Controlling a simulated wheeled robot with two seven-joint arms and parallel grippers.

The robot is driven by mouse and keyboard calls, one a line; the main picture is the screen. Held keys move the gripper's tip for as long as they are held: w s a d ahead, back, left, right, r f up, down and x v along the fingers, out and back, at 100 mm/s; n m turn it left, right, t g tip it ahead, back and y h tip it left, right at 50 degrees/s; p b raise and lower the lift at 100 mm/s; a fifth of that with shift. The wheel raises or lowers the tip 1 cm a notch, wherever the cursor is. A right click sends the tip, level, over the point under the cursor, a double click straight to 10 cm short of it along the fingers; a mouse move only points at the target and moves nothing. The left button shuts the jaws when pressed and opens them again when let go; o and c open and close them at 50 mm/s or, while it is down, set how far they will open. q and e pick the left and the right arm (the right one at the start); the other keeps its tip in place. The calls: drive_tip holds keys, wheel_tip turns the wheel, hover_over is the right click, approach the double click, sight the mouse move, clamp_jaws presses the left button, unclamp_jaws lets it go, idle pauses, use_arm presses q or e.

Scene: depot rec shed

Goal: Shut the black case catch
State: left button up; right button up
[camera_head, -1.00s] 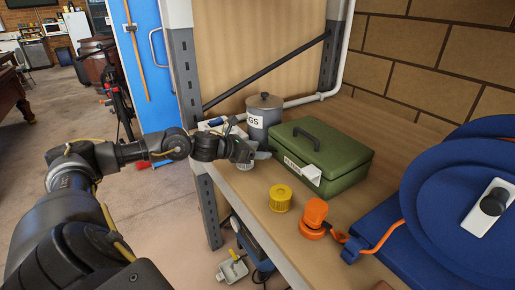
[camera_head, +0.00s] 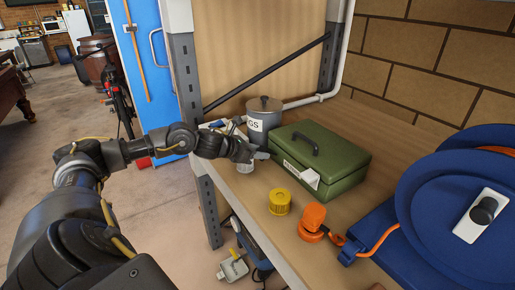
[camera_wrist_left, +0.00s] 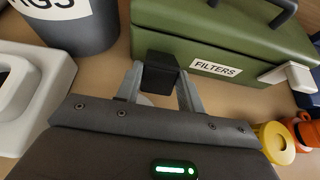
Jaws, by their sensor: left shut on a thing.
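The green metal case (camera_head: 335,158) with a black top handle stands on the wooden shelf; it also shows in the left wrist view (camera_wrist_left: 225,38). Its front has a FILTERS label and a pale catch (camera_wrist_left: 280,73) near the right end. The black catch (camera_wrist_left: 161,73) is at the left part of the front. My left gripper (camera_wrist_left: 163,88) is shut on this black catch, one finger on each side. In the head view my left gripper (camera_head: 257,156) is at the case's near left end and hides the black catch. My right gripper is not seen.
A grey lidded canister (camera_head: 264,117) stands close behind my left gripper. A yellow cap (camera_head: 279,201), an orange object (camera_head: 313,220) and a blue cable reel (camera_head: 440,200) are on the shelf in front and to the right. A metal upright (camera_head: 187,75) stands behind the arm.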

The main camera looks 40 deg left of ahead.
sight(265, 148)
use_arm(q)
drive_tip(key=w+r+g+p, duration=0.1)
drive_tip(key=g+p, duration=0.1)
drive_tip(key=p, duration=0.2)
drive_tip(key=w+r+g+y+p, duration=0.1)
drive_tip(key=g+p, duration=0.1)
drive_tip(key=p, duration=0.2)
drive_tip(key=w+d+r+g+y+p, duration=0.1)
drive_tip(key=r+g+p, duration=0.1)
drive_tip(key=p, duration=0.3)
drive_tip(key=shift+r, duration=0.1)
drive_tip(key=shift+w+d+r+g+y+p, duration=0.15)
drive_tip(key=shift+w+g+y+p, duration=0.2)
drive_tip(key=shift+g+p, duration=0.55)
drive_tip(key=shift+w+d+f+g+y+p, duration=0.1)
drive_tip(key=shift+w+g+y+p, duration=0.3)
drive_tip(key=shift+g, duration=0.7)
drive_tip(key=shift+w, duration=0.1)
drive_tip(key=o, duration=1)
wheel_tip(265, 148, up, 10)
drive_tip(key=s+p, duration=0.1)
drive_tip(key=p, duration=0.1)
drive_tip(key=shift+a+r, duration=0.25)
drive_tip(key=shift+s+f, duration=0.1)
drive_tip(key=shift+s, duration=0.05)
